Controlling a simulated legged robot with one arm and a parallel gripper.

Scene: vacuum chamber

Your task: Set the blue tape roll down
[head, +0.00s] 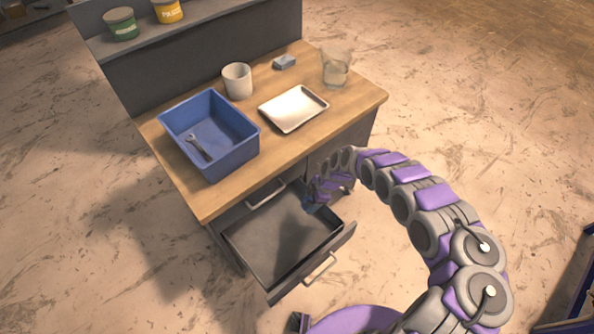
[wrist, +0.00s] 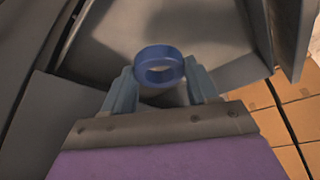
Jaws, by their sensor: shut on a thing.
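The blue tape roll (wrist: 160,54) is a small ring held at the tips of my gripper (wrist: 160,82) in the wrist view. The two fingers press it from either side. Behind it in that view is the grey inside of the open drawer (head: 246,252). In the head view my gripper (head: 311,205) is at the drawer's right rear corner, close to the workbench front. The roll is too small and too hidden by the arm to make out clearly there.
On the wooden workbench (head: 205,205) stand a blue bin (head: 245,150) with a wrench (head: 198,147), a white cup (head: 237,80), a white tray (head: 293,108), a clear glass (head: 337,68) and a blue-grey block (head: 284,62). The drawer looks empty.

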